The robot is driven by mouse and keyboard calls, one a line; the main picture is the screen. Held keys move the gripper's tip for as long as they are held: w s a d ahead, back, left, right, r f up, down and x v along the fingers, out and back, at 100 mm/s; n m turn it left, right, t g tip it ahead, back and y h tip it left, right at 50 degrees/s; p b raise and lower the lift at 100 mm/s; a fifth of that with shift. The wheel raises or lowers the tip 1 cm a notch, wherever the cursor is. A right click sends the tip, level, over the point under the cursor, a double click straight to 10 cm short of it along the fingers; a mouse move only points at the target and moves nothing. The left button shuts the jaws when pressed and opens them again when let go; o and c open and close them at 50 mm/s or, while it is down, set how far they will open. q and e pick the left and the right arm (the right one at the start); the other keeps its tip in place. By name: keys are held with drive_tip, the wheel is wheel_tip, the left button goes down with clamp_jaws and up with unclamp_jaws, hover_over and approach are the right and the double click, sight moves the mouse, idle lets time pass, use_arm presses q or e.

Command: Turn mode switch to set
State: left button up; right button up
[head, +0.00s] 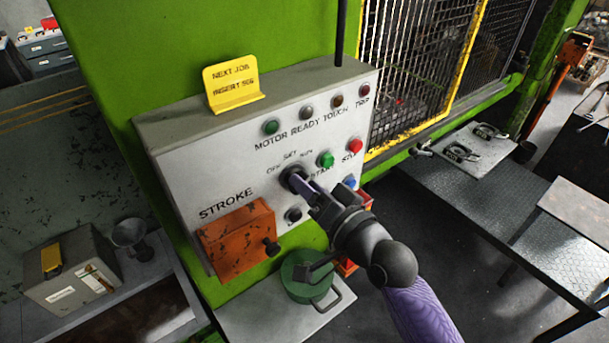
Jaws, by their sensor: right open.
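The mode switch (291,176) is a dark round knob on the white face of the control box (182,182). Labels OFF, SET and RUN arc above it. Its pointer direction is hard to make out behind my fingers. My right gripper (306,188) comes in from the lower right with its fingertips at the knob. It is open, and I cannot tell whether the fingers touch the knob. My left gripper is not in view.
A green START button (325,159) and a red button (355,146) sit right of the switch. An orange STROKE cover (237,240) is below left. A yellow card (232,88) stands on top. A green pot (306,277) is below.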

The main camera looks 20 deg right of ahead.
drive_tip(key=shift+w+a, duration=0.1)
drive_tip(key=shift+w, duration=0.4)
clamp_jaws()
drive_tip(key=shift+s+a+r+n+p, duration=0.1)
drive_tip(key=shift+n+p, duration=0.75)
drive_tip(key=shift+n, duration=1.3)
drive_tip(key=shift+a+n+p, duration=0.1)
drive_tip(key=shift+n+p, duration=0.75)
drive_tip(key=shift+n, duration=1.3)
